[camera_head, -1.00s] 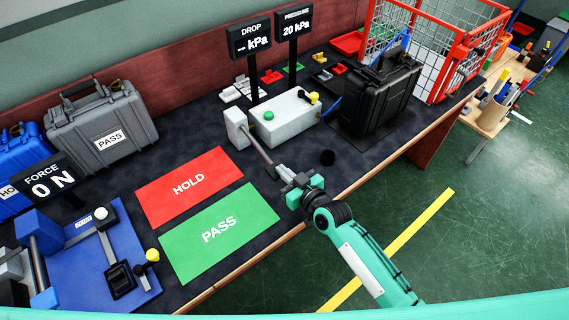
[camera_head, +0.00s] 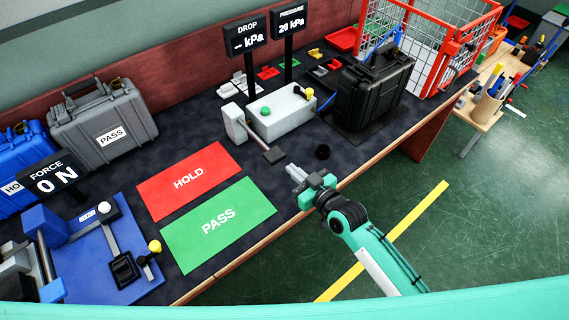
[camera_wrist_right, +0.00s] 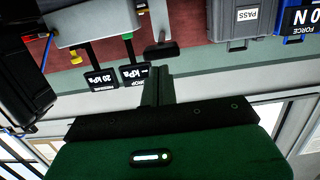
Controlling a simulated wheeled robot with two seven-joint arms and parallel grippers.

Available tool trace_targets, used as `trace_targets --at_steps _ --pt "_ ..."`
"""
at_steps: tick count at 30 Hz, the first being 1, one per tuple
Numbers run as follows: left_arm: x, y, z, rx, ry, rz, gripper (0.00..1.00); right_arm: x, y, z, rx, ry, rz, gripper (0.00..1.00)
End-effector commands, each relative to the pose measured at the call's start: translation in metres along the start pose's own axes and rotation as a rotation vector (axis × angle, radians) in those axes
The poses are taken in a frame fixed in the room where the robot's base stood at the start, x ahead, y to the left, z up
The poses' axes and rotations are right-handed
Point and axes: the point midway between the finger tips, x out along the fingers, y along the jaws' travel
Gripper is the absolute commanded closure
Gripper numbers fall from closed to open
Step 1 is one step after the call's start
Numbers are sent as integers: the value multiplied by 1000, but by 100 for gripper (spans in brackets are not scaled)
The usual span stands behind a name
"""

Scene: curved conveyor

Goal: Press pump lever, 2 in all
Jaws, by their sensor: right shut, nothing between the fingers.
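The pump is a white box (camera_head: 282,112) on the dark bench top, with a green button and a yellow knob on it. Its lever (camera_head: 257,140) reaches from a white block at the box's left toward the bench's front edge and ends in a dark handle (camera_head: 274,155). My right gripper (camera_head: 291,170) is shut and empty, a little in front of and apart from the handle. In the right wrist view the shut fingers (camera_wrist_right: 157,88) point at the dark handle (camera_wrist_right: 161,50). The pressure display (camera_head: 291,23) reads 20 kPa; the drop display (camera_head: 240,35) shows dashes. My left gripper is out of view.
A black case (camera_head: 373,90) stands right of the pump, and a red wire crate (camera_head: 438,60) is beyond it. HOLD (camera_head: 188,180) and PASS (camera_head: 218,226) mats lie to the left. A blue press fixture (camera_head: 95,255) is at lower left.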

Motion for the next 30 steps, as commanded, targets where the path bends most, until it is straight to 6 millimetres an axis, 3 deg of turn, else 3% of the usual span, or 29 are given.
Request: trace_targets --at_steps 3,9,30 --pt "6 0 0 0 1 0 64 -23 0 4 -2 -1 -1 100" --pt "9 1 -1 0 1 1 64 -43 0 5 -1 1 0 100" --pt "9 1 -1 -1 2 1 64 -47 0 4 0 2 0 100"
